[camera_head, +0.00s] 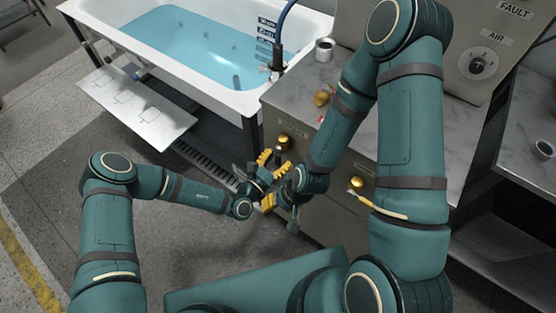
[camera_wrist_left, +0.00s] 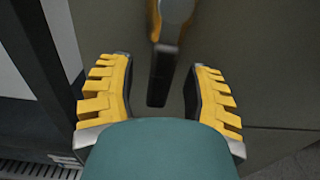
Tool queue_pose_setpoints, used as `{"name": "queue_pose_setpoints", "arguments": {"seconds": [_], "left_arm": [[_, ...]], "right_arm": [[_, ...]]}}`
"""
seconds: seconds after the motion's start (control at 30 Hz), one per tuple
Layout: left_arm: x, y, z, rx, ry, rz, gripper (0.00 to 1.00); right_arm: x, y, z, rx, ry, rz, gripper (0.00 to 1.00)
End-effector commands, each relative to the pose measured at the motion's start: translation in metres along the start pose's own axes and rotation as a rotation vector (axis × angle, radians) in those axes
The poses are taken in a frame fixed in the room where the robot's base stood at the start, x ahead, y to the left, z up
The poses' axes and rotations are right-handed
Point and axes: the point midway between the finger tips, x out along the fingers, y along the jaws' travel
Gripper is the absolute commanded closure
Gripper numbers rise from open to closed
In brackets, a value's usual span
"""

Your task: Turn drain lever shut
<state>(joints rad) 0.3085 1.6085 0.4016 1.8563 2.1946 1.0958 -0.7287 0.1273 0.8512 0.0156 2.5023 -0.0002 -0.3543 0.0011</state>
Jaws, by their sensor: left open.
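The drain lever shows in the left wrist view as a dark handle (camera_wrist_left: 161,76) hanging down from a rounded mount at the top. It lies between the two yellow fingers of my left gripper (camera_wrist_left: 160,64), with a gap on each side. In the head view my left gripper (camera_head: 275,159) is open at the cabinet front, just below a brass fitting (camera_head: 283,142).
A white tub (camera_head: 247,102) of blue water stands behind, with a pale step panel (camera_head: 135,105) on its left side. The grey cabinet (camera_head: 320,215) has another brass knob (camera_head: 356,182). A cup (camera_head: 324,50) stands on the counter. A floor grate lies below the tub.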

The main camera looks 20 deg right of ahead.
Motion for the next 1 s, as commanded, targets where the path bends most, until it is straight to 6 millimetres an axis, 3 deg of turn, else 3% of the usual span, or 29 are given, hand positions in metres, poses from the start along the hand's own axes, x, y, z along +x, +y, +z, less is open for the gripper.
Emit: {"name": "queue_pose_setpoints", "arguments": {"seconds": [0.17, 0.3, 1.0], "left_arm": [[0.000, 0.000, 0.000, 0.000, 0.000, 0.000, 0.50], [0.000, 0.000, 0.000, 0.000, 0.000, 0.000, 1.00], [-0.011, 0.008, 0.001, -0.068, 0.000, 0.004, 1.00]], "right_arm": [[0.000, 0.000, 0.000, 0.000, 0.000, 0.000, 0.50], [0.000, 0.000, 0.000, 0.000, 0.000, 0.000, 0.50], [-0.007, -0.003, 0.001, 0.001, -0.003, 0.000, 0.50]]}}
